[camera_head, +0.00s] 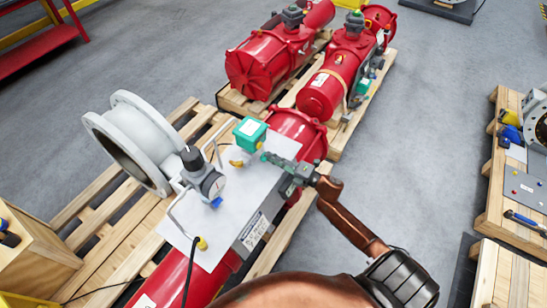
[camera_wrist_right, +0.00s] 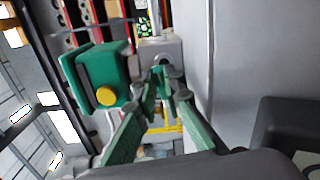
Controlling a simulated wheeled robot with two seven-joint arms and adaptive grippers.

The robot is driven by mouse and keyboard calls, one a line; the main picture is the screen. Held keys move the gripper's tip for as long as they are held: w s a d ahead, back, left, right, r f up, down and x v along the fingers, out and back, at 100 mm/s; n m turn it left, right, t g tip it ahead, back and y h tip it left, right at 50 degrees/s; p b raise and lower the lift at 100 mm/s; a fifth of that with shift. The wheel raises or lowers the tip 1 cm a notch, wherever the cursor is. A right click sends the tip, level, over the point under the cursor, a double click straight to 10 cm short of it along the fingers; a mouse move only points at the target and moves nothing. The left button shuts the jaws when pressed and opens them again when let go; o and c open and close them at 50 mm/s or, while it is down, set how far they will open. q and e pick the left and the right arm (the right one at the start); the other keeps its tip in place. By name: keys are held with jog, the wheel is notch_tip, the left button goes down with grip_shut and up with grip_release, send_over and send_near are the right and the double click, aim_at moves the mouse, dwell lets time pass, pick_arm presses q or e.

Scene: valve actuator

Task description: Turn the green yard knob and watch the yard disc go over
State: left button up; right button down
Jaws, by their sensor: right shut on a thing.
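My right gripper (camera_head: 268,158) reaches in from the right over the pale plate on the red actuator. In the right wrist view its green fingers (camera_wrist_right: 160,86) are closed together at a grey block. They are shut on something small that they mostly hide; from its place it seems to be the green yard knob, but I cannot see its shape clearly. A green box (camera_head: 250,131) stands just left of the fingers, apart from them. It also shows in the right wrist view (camera_wrist_right: 92,72) with a yellow round cap. I cannot make out the yard disc. My left gripper is not in view.
A gauge with a black knob (camera_head: 205,178) and a bent metal tube stand left of the gripper. A grey flanged pipe (camera_head: 137,139) lies on the pallet beyond. Red actuators (camera_head: 264,64) stand behind. Open grey floor (camera_head: 410,130) lies to the right.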

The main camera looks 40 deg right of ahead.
jog(key=shift+d, duration=0.1)
dwell(0.3)
jog(key=c, duration=2)
grip_release()
jog(key=shift+f, duration=0.15)
jog(key=shift+a, duration=0.2)
